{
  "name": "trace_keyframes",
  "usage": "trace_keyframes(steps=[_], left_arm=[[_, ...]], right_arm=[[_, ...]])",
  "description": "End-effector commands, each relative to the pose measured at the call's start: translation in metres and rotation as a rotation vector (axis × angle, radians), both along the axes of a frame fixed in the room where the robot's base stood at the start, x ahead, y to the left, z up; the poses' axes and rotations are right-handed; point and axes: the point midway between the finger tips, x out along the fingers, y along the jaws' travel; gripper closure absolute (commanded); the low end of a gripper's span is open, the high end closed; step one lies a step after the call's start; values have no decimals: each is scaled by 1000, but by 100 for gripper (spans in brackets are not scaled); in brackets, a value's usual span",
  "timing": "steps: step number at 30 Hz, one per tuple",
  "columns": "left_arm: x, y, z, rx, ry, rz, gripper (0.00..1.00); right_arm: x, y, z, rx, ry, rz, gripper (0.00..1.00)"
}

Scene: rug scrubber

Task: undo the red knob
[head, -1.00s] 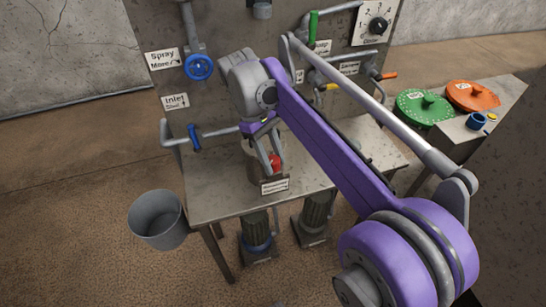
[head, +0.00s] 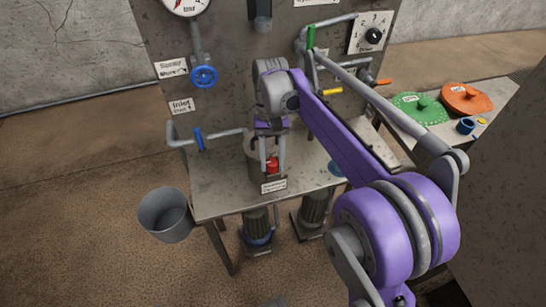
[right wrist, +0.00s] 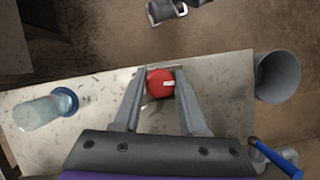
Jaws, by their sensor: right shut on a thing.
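The red knob (head: 272,165) sits on the front of a grey cylindrical housing (head: 252,147) on the metal table, above a small white label. In the right wrist view the red knob (right wrist: 160,84) is round with a pale mark and lies between the fingertips. My right gripper (head: 271,162) reaches down from above with one finger on each side of the knob and is shut on it. The fingers also show in the right wrist view (right wrist: 160,88). My left gripper is in neither view.
A grey bucket (head: 166,214) stands on the floor left of the table (head: 225,203). A blue valve wheel (head: 203,77) and a blue-handled pipe (head: 199,139) are on the left. Green (head: 418,107) and orange (head: 470,98) lids lie on the right-hand bench.

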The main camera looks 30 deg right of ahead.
Motion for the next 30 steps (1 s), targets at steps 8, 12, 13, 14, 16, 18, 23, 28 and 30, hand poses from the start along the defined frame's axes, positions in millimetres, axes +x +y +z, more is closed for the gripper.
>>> trace_keyframes(steps=[8, 12, 13, 14, 16, 18, 23, 28, 30], left_arm=[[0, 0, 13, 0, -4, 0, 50], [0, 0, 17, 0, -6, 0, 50], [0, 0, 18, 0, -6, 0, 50], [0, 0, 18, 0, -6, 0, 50], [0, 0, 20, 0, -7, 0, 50], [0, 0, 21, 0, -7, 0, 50], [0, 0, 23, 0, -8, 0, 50], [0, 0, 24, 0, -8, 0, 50], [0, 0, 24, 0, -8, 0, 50]], right_arm=[[0, -1, 1, 0, -2, -259, 100], [0, -1, 1, 0, -2, -372, 100], [0, -1, 1, 0, -1, -394, 100], [0, -1, 1, 0, -2, -415, 100], [0, -1, 1, 0, -2, -460, 100], [0, -1, 0, 0, -2, -499, 100], [-1, -1, 0, -1, -2, -565, 100], [0, -1, 0, 0, -2, -604, 100], [0, -1, 0, 0, -2, -612, 100]])
